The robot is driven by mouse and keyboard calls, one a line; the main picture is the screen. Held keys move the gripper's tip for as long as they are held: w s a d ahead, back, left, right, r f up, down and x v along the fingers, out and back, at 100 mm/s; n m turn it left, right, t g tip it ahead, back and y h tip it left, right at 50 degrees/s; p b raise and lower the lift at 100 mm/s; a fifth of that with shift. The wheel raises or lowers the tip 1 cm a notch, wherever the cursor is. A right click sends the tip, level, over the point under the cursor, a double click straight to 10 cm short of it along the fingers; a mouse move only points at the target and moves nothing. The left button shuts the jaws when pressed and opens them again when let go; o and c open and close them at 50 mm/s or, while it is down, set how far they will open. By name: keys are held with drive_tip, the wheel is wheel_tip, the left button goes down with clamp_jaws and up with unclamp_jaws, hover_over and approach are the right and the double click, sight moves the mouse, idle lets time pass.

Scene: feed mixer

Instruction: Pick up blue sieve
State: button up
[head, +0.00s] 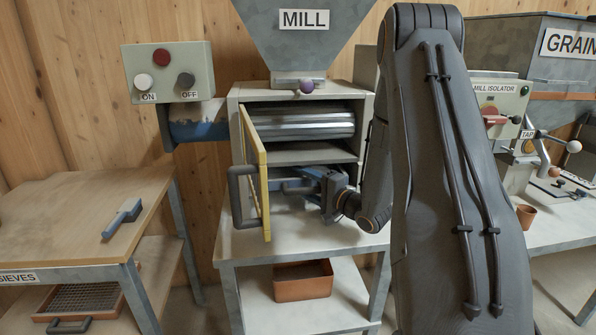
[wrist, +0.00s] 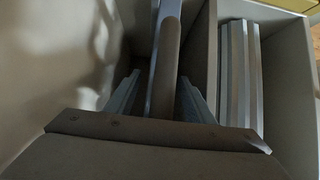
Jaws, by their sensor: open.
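My gripper (head: 290,186) reaches from the right into the lower opening of the mill, behind the yellow-edged door. In the wrist view its two fingers (wrist: 160,92) are apart, with a dark rounded bar (wrist: 170,50) between them. The bar has a pale metal edge along its left side. I cannot tell whether the fingers touch it. Bluish parts show around the gripper in the opening, but I cannot separate a blue sieve from the gripper there. No blue sieve shows clearly elsewhere.
The yellow-edged door (head: 255,165) stands open, with a grey handle (head: 236,197). Rollers (head: 305,124) are above the opening. The sieve table (head: 75,205) at left carries a grey-blue tool (head: 123,217). An orange-framed sieve (head: 85,300) lies below. An orange tray (head: 302,281) is under the mill.

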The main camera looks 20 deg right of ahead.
clamp_jaws()
drive_tip(key=shift+r, duration=0.25)
